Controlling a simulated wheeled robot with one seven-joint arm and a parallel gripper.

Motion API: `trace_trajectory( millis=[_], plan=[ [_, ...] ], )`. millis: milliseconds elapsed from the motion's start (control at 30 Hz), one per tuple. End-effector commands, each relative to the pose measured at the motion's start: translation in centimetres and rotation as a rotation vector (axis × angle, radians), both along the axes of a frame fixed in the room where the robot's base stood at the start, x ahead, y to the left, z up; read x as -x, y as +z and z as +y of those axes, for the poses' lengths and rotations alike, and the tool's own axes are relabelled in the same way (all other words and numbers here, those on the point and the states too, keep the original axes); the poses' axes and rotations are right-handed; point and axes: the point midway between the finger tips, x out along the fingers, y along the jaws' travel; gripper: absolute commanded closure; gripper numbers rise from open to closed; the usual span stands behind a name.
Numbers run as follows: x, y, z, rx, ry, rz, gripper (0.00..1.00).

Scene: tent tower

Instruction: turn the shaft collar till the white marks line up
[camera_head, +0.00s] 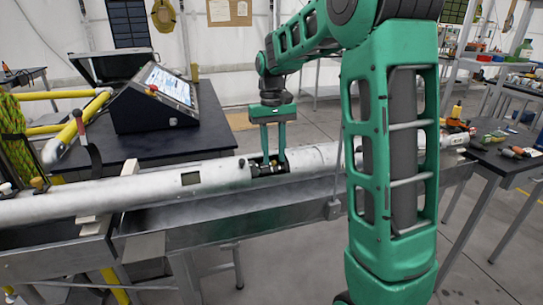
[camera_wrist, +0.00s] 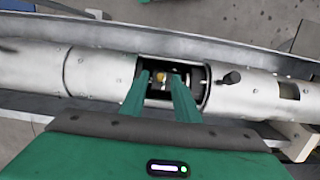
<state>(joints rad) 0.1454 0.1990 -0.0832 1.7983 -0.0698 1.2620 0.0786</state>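A long silver tube (camera_head: 130,188) lies in a metal trough, with a rectangular opening (camera_head: 268,168) in its upper side. In the wrist view the opening shows dark shaft parts (camera_wrist: 195,76), with a small brass-coloured spot (camera_wrist: 161,78) among them. I cannot pick out the shaft collar for sure, and its white marks are not readable. My green gripper (camera_head: 273,160) points down over the opening. In the wrist view its fingers (camera_wrist: 160,88) are apart, tips at or in the opening. Whether they touch the parts inside is unclear.
The metal trough (camera_head: 180,252) runs under the tube. A dark knob (camera_wrist: 232,77) sticks up from the tube beside the opening. Behind, a black table (camera_head: 195,140) bears a console with a screen (camera_head: 168,85). A side table with tools (camera_head: 510,165) stands at the right.

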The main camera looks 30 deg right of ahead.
Motion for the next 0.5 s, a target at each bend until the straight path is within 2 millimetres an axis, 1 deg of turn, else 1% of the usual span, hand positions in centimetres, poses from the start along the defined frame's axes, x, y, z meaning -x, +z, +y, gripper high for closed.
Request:
trace_trajectory(
  millis=[167, 400, 500],
  plan=[
    [-0.5, 2.7, -0.1, 0.001, -0.001, -0.004, 0.71],
    [-1.1, 7.1, -0.3, 0.001, -0.001, -0.003, 0.71],
    [-1.3, 8.5, -0.4, 0.001, -0.001, -0.003, 0.71]
  ],
)
